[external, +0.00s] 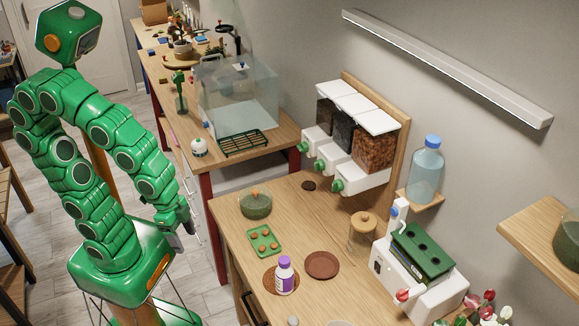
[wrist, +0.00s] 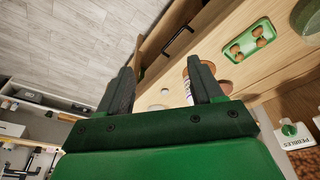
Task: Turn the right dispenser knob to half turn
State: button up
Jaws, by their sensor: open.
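The wall dispenser has three bins with green knobs on white fronts. The right dispenser knob (external: 338,185) sits below the bin of reddish-brown bits (external: 367,151). In the wrist view, a green knob (wrist: 289,129) shows at the right edge on a white front labelled PEBBLES, beside similar reddish-brown bits. Its turn position is too small to tell. My gripper (external: 187,222) is left of the wooden counter, well apart from the dispenser. In the wrist view my gripper (wrist: 160,70) has its two dark fingers spread, with nothing between them.
The counter (external: 323,220) carries a green tray (external: 263,241), a white-and-purple bottle (external: 285,275), a brown saucer (external: 322,265) and a green jar (external: 256,205). A cork-lidded glass jar (external: 362,228) and white machine (external: 420,270) stand at right. A glass tank (external: 238,95) stands behind.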

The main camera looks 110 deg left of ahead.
aim_at(333, 188)
jog(key=w+a+n+t, duration=0.2)
jog(key=w+n+t, duration=0.8)
jog(key=w, duration=1.5)
jog(key=w+a+n+y, duration=0.4)
jog(key=w+a+n, duration=0.2)
jog(key=a+n, duration=0.4)
jog(key=s+a+f+n+g+y, duration=0.1)
jog(key=s+a+f+n+y, duration=0.1)
jog(key=a+n+y, duration=0.45)
jog(key=s+a+f+n+g+y, duration=0.1)
jog(key=a+n+y, duration=0.3)
jog(key=a+n, duration=0.55)
jog(key=shift+m, duration=0.6)
jog(key=shift+x, duration=4.1)
jog(key=shift+s+f, duration=0.15)
jog(key=shift+s, duration=0.05)
jog(key=shift+c, duration=0.2)
